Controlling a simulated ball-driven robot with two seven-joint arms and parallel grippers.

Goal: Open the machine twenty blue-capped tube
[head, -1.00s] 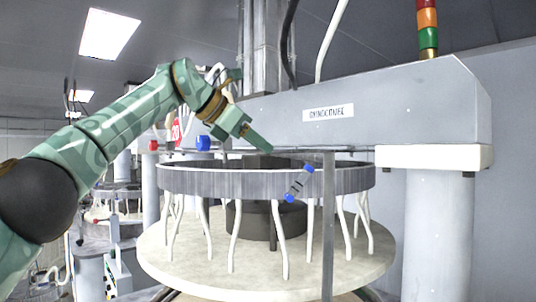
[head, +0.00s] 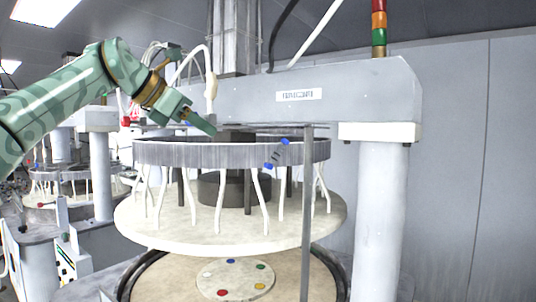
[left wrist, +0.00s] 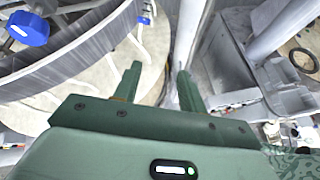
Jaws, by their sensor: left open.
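In the head view a short tube with blue caps at both ends (head: 276,154) sits tilted at the front of the grey ring (head: 200,153). My left gripper (head: 206,125) is above the ring's back left part, up and left of the tube, apart from it. In the left wrist view its two fingers (left wrist: 158,82) stand wide apart with nothing between them. A small blue-ended piece there (left wrist: 146,13), by the ring's wall, looks like the tube. A larger blue cap (left wrist: 28,28) shows at the upper left. My right gripper is not in view.
White bent legs hang under the ring above a round pale platen (head: 180,232). A grey post (head: 308,220) stands just right of the tube. A grey overhead beam (head: 300,92) spans behind, on a thick column (head: 380,220). A lower disc carries coloured dots (head: 232,282).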

